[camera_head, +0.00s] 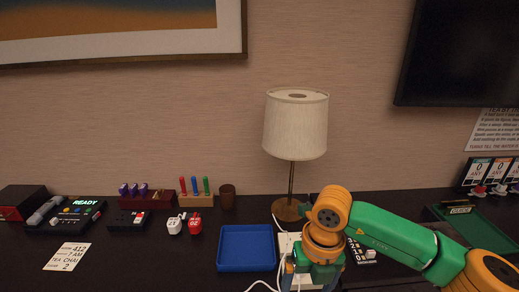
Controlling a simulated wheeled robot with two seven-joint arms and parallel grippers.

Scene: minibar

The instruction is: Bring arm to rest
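My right arm comes in from the right, in green and orange. It bends down at an orange wrist joint in front of the lamp. My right gripper (308,278) points down at the bottom edge, over or beside a white object on the counter. The fingertips are too small and partly cut off, so I cannot tell whether it is open or holds anything. My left gripper is not in view.
A green tray (485,235) is at right. White cable runs near my gripper.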

